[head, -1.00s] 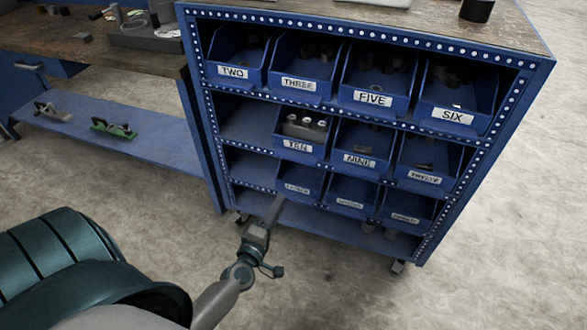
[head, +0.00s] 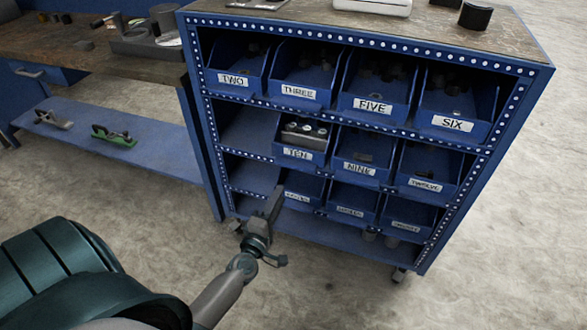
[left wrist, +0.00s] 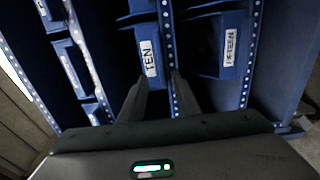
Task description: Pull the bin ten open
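Bin ten (head: 305,155) is a blue bin with a white TEN label, in the middle row of the blue cabinet, holding several metallic parts. In the left wrist view, bin ten's label (left wrist: 150,58) shows sideways just beyond the fingers. My left gripper (head: 274,201) is in front of the cabinet, below and left of bin ten in the head view. I see no clear contact with the bin. My right gripper is not in view.
The slot left of bin ten is empty. A workbench (head: 100,50) stands at the left. The floor in front is clear.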

